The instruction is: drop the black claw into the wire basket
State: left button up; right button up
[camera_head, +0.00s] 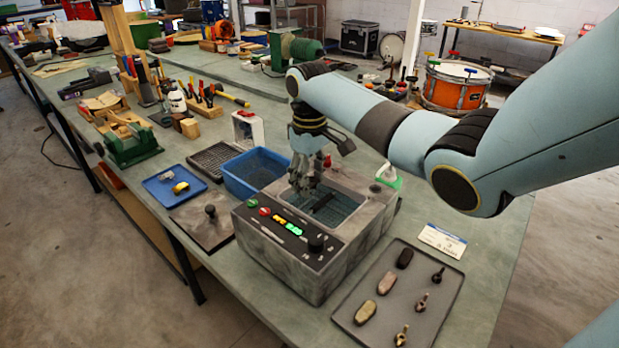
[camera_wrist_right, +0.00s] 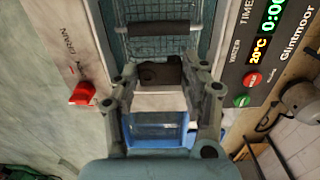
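The black claw (camera_head: 438,275) appears to be the small dark piece at the back right of the grey tray (camera_head: 447,308). The wire basket sits in the tank of the grey cleaner box (camera_head: 318,284); its mesh (camera_wrist_right: 165,48) and a black handle bar (camera_wrist_right: 160,28) show in the right wrist view. My left gripper is not in view.
The tray also holds black, grey and beige oval pieces (camera_head: 387,282) and other small claws (camera_head: 421,303). A blue bin (camera_head: 238,184) stands left of the cleaner, beside a grey plate with a knob (camera_head: 210,211). A white card (camera_head: 442,241) lies behind the tray.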

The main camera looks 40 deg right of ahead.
jog(key=o, duration=0.4)
notch_tip(320, 180, up, 12)
dwell(0.5)
dwell(0.7)
